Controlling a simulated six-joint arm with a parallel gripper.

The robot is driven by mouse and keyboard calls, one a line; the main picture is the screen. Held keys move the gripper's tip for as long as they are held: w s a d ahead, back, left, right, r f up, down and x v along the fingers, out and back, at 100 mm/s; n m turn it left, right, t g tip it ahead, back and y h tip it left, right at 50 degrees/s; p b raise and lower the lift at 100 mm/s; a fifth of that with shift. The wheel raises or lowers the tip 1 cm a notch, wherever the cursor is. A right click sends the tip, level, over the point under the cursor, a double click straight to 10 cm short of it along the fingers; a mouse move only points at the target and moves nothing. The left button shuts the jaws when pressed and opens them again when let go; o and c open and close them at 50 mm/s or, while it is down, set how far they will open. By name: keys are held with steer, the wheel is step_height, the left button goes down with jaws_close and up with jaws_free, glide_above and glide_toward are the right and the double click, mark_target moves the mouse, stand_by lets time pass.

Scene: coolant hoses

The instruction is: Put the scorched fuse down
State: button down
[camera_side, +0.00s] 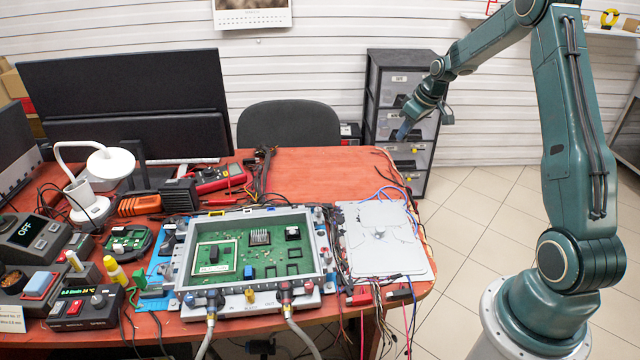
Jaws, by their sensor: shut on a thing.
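My gripper (404,132) hangs in the air above the back right part of the red table (325,165), in front of the grey drawer unit. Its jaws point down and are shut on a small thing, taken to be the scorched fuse. The fuse is too small and too much covered by the jaws for me to make out its shape or marks. Nothing under the jaws touches it that I can see.
A framed green circuit board (265,256) with two hoses stands mid-table. A pale cracked panel (382,236) lies to its right among loose wires. A multimeter (218,178) and cables lie behind. The table's back right is mostly bare. A drawer unit (400,100) stands beyond.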

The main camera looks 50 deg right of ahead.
step_height(320, 180, down, 14)
stand_by(0.4)
steer(key=shift+f, duration=2.15)
steer(key=shift+f, duration=0.15)
steer(key=c, duration=1.4)
jaws_free()
steer(key=shift+r, duration=0.2)
steer(key=v, duration=1.2)
